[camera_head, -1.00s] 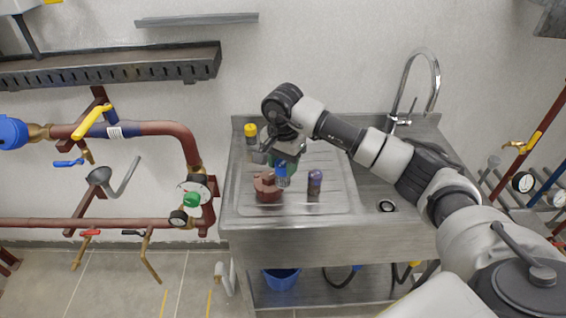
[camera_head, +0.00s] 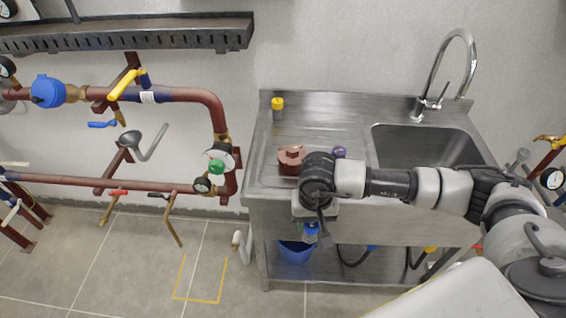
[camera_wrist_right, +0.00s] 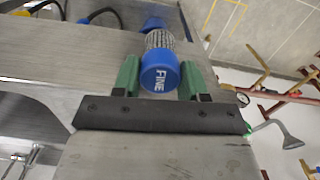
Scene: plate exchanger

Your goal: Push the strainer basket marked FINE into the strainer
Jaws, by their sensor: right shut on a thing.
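The strainer basket marked FINE shows in the right wrist view (camera_wrist_right: 160,75) with a blue cap and a grey mesh body. FINE is lettered in white on the cap. My right gripper (camera_wrist_right: 161,66) is shut on it, with one green finger on each side. In the head view the basket (camera_head: 310,232) hangs below my right gripper (camera_head: 312,216), in front of the sink unit's front edge. I cannot tell which pipe fitting is the strainer. My left gripper is not in view.
The steel sink unit (camera_head: 350,222) bears a red-brown part (camera_head: 291,159), a purple-topped piece (camera_head: 339,152) and a yellow-topped piece (camera_head: 277,107). Red pipes with valves and gauges, and a grey funnel (camera_head: 132,137), stand at left. A blue bucket (camera_head: 297,252) is below. The floor has a yellow outline (camera_head: 197,301).

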